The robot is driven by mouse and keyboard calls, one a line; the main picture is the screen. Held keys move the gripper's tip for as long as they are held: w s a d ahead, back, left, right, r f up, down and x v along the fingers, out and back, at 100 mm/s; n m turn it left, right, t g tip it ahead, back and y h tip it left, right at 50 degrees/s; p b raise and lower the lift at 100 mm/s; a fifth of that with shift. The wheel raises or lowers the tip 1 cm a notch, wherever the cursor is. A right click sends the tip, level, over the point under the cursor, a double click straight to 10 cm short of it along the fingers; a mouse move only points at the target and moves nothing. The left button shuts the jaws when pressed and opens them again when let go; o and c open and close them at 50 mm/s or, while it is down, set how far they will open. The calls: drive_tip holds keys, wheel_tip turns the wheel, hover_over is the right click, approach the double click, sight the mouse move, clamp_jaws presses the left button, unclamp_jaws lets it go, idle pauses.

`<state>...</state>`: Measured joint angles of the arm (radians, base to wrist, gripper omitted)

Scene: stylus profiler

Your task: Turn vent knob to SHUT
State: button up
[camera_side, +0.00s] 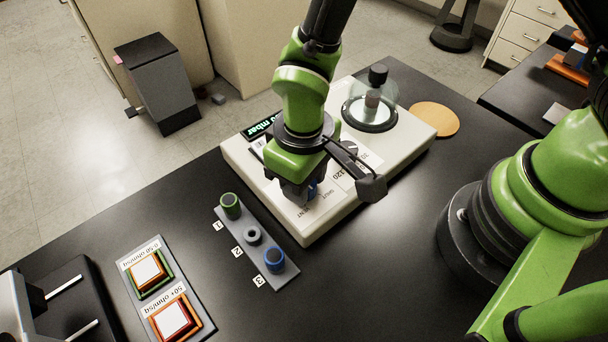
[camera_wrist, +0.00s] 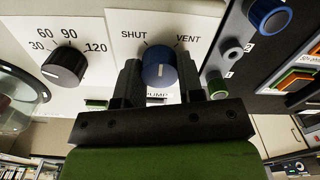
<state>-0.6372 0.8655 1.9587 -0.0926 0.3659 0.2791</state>
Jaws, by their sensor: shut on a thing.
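The blue vent knob (camera_wrist: 158,66) is between my gripper's two fingers in the wrist view. Its white pointer line stands close to upright, aimed between the printed words SHUT at upper left and VENT at upper right. My gripper (camera_wrist: 159,82) is shut on the knob, with one finger on each side. In the side view my gripper (camera_side: 300,193) reaches down to the front of the white profiler (camera_side: 322,224).
A black dial (camera_wrist: 64,67) marked 30 to 120 sits left of the knob in the wrist view. A grey rack (camera_side: 262,262) with numbered ring posts stands beside the profiler. A glass dome (camera_side: 391,86) covers the stage at the back.

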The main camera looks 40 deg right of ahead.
drive_tip(key=n, duration=0.4)
drive_tip(key=shift+s+n, duration=0.1)
drive_tip(key=shift+n, duration=1.8)
drive_tip(key=o, duration=0.9)
wheel_tip(320, 180, up, 10)
drive_tip(key=shift+f, duration=0.1)
